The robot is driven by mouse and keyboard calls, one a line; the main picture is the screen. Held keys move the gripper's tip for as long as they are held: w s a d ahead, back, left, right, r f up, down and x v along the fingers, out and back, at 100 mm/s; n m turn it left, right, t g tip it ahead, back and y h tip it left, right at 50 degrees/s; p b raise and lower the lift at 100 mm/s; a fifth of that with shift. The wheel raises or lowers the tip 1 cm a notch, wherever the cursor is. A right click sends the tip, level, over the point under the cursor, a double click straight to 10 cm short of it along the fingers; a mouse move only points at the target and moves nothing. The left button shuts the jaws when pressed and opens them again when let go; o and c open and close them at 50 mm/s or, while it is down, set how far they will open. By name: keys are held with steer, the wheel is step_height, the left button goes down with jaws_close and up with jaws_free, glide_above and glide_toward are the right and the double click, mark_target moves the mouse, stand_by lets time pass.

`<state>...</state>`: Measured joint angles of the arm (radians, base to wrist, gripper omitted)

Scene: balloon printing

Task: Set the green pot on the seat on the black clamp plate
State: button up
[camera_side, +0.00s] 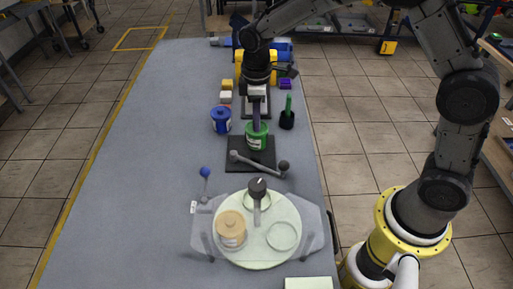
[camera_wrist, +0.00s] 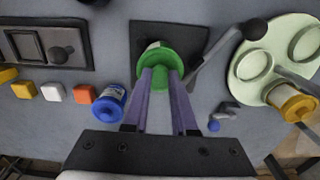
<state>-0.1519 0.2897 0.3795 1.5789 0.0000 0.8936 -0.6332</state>
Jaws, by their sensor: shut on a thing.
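The green pot (camera_side: 257,142), with a pale label, is upright over the black clamp plate (camera_side: 238,147). My gripper (camera_side: 256,124) points down from above and is shut on the pot's top. In the wrist view the pot (camera_wrist: 150,52) is between the tips of my two purple fingers (camera_wrist: 161,72), over the plate (camera_wrist: 187,31). The pot hides the seat under it, so I cannot tell whether it touches the seat. A grey lever (camera_side: 258,162) with a dark ball end lies across the plate's near side.
A blue pot (camera_side: 220,121) stands left of the plate, and a dark-based green-handled stamp (camera_side: 287,118) to its right. Nearer is a round pale table (camera_side: 262,257) carrying a tan pot (camera_side: 231,231). Small coloured blocks (camera_side: 226,97) lie farther back. The table's left side is clear.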

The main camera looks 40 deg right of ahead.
steer(key=shift+f, duration=0.8)
stand_by(0.4)
steer(key=o, duration=0.8)
steer(key=shift+o, duration=0.2)
steer(key=shift+r, duration=0.1)
steer(key=s+d+r+t, duration=0.1)
steer(key=s+r, duration=0.1)
steer(key=r, duration=0.8)
steer(key=s+d+r+t, duration=0.1)
steer(key=s+r, duration=0.1)
steer(key=r, duration=0.9)
steer(key=s+d+r+m+t, duration=0.2)
steer(key=s+d+r, duration=0.1)
steer(key=s, duration=0.6)
steer(key=s+d+f+m+t, duration=0.1)
steer(key=s+f+m, duration=0.6)
steer(key=s, duration=0.6)
steer(key=shift+s+d+f+t, duration=0.25)
steer(key=shift+d+f+t, duration=0.05)
steer(key=shift+f, duration=0.15)
